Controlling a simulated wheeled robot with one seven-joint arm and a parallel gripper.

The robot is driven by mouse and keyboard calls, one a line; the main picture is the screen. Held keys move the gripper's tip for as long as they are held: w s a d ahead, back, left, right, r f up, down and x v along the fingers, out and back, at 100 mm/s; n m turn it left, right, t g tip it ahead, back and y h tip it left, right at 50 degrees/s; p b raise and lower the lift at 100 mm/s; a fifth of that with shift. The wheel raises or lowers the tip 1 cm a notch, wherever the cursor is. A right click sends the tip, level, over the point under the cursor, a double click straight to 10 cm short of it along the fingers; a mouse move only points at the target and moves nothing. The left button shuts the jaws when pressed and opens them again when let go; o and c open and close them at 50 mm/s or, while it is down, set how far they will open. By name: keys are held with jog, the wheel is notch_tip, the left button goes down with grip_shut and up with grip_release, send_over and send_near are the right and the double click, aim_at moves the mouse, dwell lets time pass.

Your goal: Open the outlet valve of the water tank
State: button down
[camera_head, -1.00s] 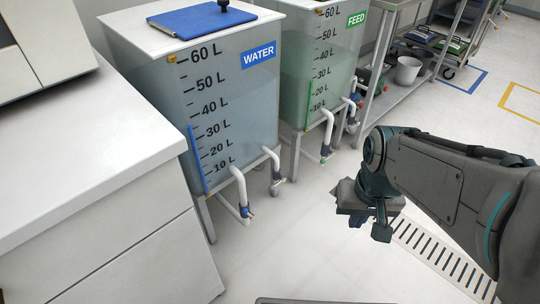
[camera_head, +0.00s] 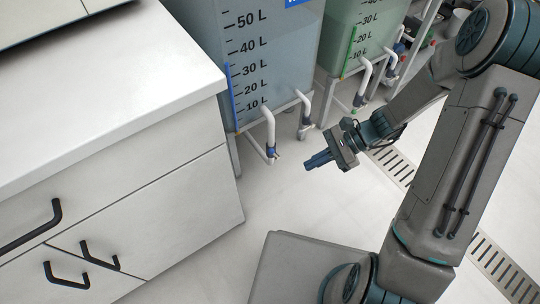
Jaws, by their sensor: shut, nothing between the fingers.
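The water tank (camera_head: 270,62) stands at the upper middle of the head view, with its litre scale facing me and its top cut off by the frame. A white outlet pipe (camera_head: 269,128) comes out low on its front and bends down to a small blue outlet valve (camera_head: 271,152). The valve is too small to tell its handle position. My gripper (camera_head: 308,165) is to the right of the valve and apart from it, pointing left. Its blue fingers are together, with nothing between them.
A second white pipe (camera_head: 303,108) leaves the water tank to the right. The greenish feed tank (camera_head: 362,35) stands behind it on the right. A white cabinet (camera_head: 130,190) with black handles fills the left. A floor drain grate (camera_head: 392,166) lies on the right. The floor between cabinet and gripper is clear.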

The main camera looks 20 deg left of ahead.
aim_at(274, 154)
jog(key=w+a+f+m+t+y+p, duration=0.1)
jog(key=a+f+m+t+y, duration=0.15)
jog(key=f+m+t, duration=0.45)
jog(key=w+a+f+m+t+y+p, duration=0.1)
jog(key=w+a+f+m+t+p, duration=0.2)
jog(key=f+m, duration=0.75)
jog(key=a+f+m+t+y, duration=0.2)
jog(key=a+f+m+t, duration=0.35)
jog(key=m, duration=0.55)
jog(key=w+a+b, duration=0.4)
jog(key=w, duration=0.3)
jog(key=shift+w+a+g+b, duration=0.2)
jog(key=shift+w+g+b, duration=0.15)
